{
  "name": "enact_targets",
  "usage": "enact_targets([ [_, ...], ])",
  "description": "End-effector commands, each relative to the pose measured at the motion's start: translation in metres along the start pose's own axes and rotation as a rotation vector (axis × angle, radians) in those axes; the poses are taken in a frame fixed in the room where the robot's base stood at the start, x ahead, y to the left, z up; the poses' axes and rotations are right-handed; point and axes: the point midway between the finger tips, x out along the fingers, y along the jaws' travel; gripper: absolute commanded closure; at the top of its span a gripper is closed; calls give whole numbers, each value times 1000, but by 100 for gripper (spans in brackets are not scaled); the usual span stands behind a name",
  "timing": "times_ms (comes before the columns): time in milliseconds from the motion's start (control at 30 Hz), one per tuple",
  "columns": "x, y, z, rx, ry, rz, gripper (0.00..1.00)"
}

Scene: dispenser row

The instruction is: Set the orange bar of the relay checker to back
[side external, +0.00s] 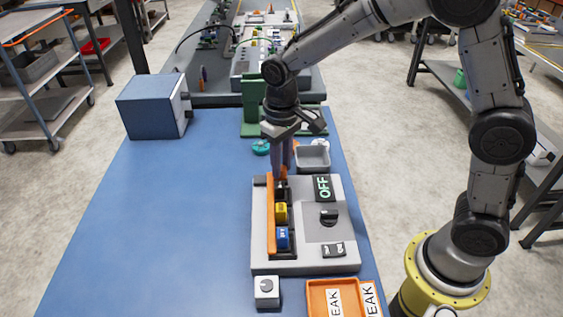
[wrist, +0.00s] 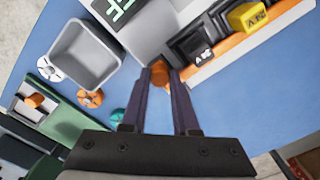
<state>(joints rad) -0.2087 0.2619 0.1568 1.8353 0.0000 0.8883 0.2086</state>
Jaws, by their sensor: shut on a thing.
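The relay checker (side external: 318,260) is a grey box on the blue table, with a dark OFF display (side external: 324,188). Its orange bar (side external: 271,225) runs lengthwise along the left side of a slot row. The row holds a black, a yellow (side external: 281,212) and a blue (side external: 282,238) block. My gripper (side external: 283,172) is at the far end of the checker, pointing down. In the wrist view, its fingertips (wrist: 162,75) are closed around a round orange knob (wrist: 160,72) near the bar's end. The joint between knob and bar is hidden.
A grey open bin (side external: 313,160) and small round discs (side external: 261,147) lie just beyond the checker. A blue box (side external: 152,107) stands at the back left. An orange tray (side external: 335,290) and a small grey knob box (side external: 266,292) are in front. The table's left side is clear.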

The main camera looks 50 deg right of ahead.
Motion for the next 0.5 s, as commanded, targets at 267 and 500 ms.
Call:
enact_targets([
  [267, -1, -13, -14, -1, 4, -1, 100],
  [500, -1, -14, -15, 0, 8, -4, 100],
])
